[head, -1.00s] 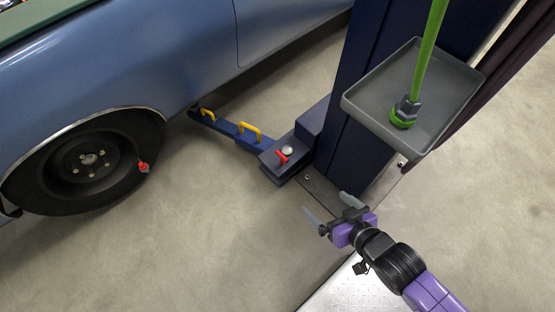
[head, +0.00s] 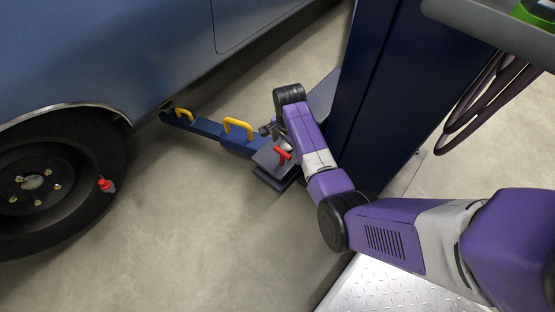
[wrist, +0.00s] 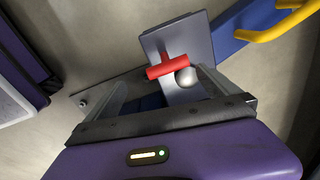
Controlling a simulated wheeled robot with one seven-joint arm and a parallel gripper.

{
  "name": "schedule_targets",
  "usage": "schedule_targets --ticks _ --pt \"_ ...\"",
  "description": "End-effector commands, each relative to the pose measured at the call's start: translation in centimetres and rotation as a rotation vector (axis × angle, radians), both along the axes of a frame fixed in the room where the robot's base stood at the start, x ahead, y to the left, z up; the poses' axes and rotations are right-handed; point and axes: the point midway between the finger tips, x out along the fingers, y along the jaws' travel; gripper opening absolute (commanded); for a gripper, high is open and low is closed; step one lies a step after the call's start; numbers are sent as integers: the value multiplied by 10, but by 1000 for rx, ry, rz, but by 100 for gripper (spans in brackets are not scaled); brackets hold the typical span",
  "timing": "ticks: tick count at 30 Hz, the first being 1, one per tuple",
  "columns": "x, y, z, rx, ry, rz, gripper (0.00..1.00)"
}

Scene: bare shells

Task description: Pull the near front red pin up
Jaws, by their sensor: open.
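The red pin (head: 283,156) is a T-shaped handle on the dark pivot block at the inner end of the blue lift arm (head: 205,128). In the wrist view the red pin (wrist: 167,67) stands next to a silver ball knob (wrist: 187,78), which hides no part of its crossbar. My gripper (wrist: 162,80) is open and empty. Its fingers point towards the pivot block, and the pin shows between and just past the fingertips; I cannot tell the remaining distance. In the head view my arm covers most of the gripper, beside the pin.
Yellow handles (head: 238,128) stand up on the lift arm. The blue lift post (head: 400,85) rises right of the pin, with a grey tray (head: 480,28) on it. A blue car (head: 110,55) with a dark wheel is at left. The floor in front is clear.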

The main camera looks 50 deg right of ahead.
Motion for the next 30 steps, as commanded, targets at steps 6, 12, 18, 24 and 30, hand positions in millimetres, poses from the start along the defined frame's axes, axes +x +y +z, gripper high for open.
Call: schedule_targets --ticks 6,12,18,24,30 --pt "11 1 -1 47 33 -58 100" --pt "11 2 -26 49 35 -60 100" --pt "11 2 -57 48 35 -58 100" --pt "12 2 -73 48 33 -58 100" --pt "12 2 -75 47 33 -58 100"
